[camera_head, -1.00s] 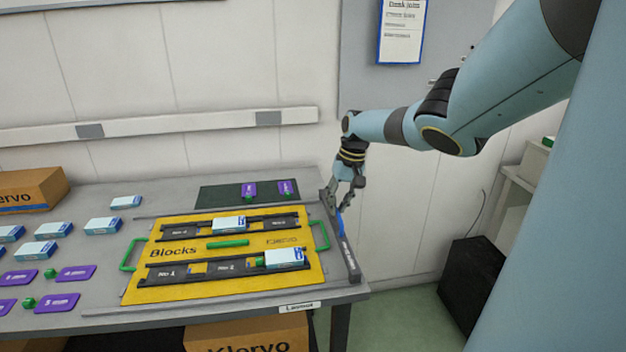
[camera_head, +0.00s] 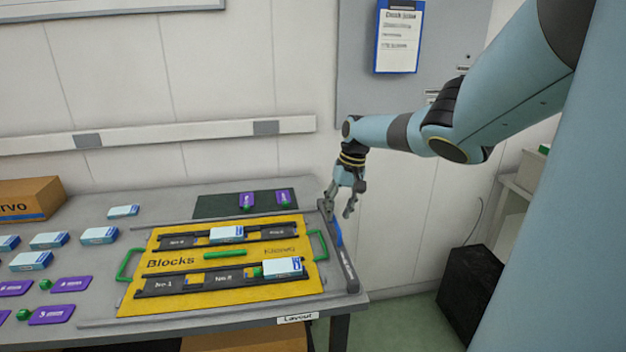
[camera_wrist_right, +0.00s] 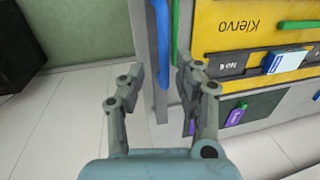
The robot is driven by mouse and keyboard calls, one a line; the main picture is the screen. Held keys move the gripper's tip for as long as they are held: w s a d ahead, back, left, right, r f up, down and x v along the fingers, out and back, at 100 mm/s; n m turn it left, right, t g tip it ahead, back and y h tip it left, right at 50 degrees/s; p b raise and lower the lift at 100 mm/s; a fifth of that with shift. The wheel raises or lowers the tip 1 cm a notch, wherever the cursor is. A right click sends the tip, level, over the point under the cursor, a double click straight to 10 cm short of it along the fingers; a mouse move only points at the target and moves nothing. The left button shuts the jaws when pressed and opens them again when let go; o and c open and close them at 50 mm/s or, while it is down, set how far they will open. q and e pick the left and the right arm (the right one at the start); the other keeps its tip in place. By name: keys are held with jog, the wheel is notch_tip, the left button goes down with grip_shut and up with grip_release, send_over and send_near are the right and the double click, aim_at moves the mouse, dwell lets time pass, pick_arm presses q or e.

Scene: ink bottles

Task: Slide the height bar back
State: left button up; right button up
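The height bar is a long dark bar (camera_head: 346,266) with a blue strip (camera_head: 337,234), along the right end of the desk. My right gripper (camera_head: 339,213) is at the bar's far end, pointing down, with its fingers apart. In the right wrist view the open fingers (camera_wrist_right: 161,68) have the blue strip (camera_wrist_right: 161,48) and bar between their tips in the picture. No grip on the bar is visible, and I cannot tell whether a finger touches it. My left gripper is not in view.
A yellow Blocks board (camera_head: 206,296) with green handles lies left of the bar, carrying blue-white boxes. A dark green mat (camera_head: 217,207) with purple cards is behind it. More boxes and cards lie at the left.

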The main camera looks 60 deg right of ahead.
notch_tip(320, 180, up, 11)
jog(key=s+d, duration=0.1)
jog(key=shift+s+d+f, duration=0.2)
jog(key=shift+s, duration=0.2)
